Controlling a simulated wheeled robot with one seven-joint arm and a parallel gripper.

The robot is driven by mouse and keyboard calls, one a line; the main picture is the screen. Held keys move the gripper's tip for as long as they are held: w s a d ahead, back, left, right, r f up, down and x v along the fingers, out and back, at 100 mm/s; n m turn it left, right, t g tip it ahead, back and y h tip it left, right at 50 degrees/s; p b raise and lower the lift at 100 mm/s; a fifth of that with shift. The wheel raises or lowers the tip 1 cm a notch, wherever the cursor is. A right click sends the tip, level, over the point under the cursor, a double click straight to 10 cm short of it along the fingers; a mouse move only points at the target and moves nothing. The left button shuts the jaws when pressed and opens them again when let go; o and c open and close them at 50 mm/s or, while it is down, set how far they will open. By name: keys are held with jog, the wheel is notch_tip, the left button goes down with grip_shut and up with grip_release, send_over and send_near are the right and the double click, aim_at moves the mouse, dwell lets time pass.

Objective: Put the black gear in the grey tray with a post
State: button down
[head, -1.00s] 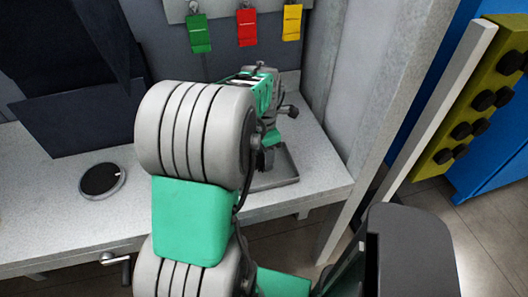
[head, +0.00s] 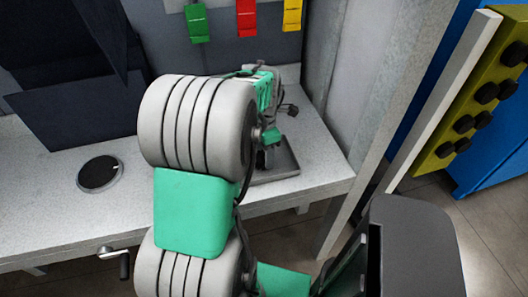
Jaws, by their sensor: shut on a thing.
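The grey tray (head: 288,164) sits at the right end of the light bench, partly hidden behind my arm. My gripper (head: 262,160) points down over the left part of the tray. It is shut on a small dark thing that I take for the black gear, mostly hidden by my arm and the gripper. The tray's post cannot be made out behind them. I cannot tell whether the gear touches the tray.
A dark round disc in a pale ring (head: 100,174) lies on the bench (head: 45,205) at left. Dark panels (head: 75,100) stand behind it. Green, red and yellow tags (head: 246,18) hang at the back. A grey upright (head: 385,105) bounds the right side.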

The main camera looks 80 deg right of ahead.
jog(key=shift+f, duration=0.25)
jog(key=shift+c, duration=1.5)
grip_release()
jog(key=shift+f, duration=0.1)
jog(key=shift+r+p, duration=2.45)
jog(key=shift+r, duration=1.1)
